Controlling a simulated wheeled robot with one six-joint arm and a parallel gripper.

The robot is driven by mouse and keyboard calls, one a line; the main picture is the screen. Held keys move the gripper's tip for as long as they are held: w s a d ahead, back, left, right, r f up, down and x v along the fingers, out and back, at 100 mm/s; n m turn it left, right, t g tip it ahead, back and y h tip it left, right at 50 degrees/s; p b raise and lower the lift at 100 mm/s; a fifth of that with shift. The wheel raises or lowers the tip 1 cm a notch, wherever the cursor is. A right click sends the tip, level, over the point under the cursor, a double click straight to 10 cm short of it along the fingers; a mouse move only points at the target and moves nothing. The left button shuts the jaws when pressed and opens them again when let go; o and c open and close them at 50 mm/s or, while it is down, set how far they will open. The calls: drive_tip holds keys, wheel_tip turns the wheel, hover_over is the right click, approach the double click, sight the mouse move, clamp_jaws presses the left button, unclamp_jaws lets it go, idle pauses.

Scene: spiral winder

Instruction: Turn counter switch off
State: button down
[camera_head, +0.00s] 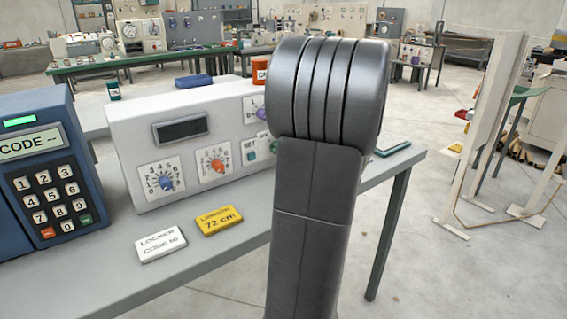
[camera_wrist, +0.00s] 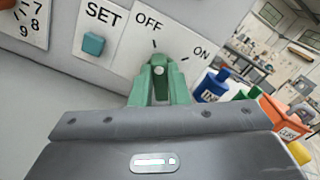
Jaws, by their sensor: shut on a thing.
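My gripper (camera_wrist: 159,66) has green fingers, closed around this switch just below the OFF tick mark. The fingers cover most of the switch, so its exact setting is hard to tell. A square teal SET button (camera_wrist: 93,44) sits to the left. In the head view the white counter box (camera_head: 150,118) stands on the bench; my arm hides its right end and my gripper.
The box carries a dark display (camera_head: 181,129), a blue dial (camera_head: 165,183) and an orange dial (camera_head: 216,165). A blue keypad (camera_head: 50,180), a white card (camera_head: 160,244) and a yellow card (camera_head: 219,220) are on the bench.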

drive_tip(key=shift+f+n+b, duration=0.15)
drive_tip(key=shift+n+b, duration=0.55)
drive_tip(key=c, duration=1.4)
unclamp_jaws()
drive_tip(key=p+v, duration=0.1)
drive_tip(key=v, duration=1.3)
drive_tip(key=b+x, duration=0.1)
drive_tip(key=x, duration=1.3)
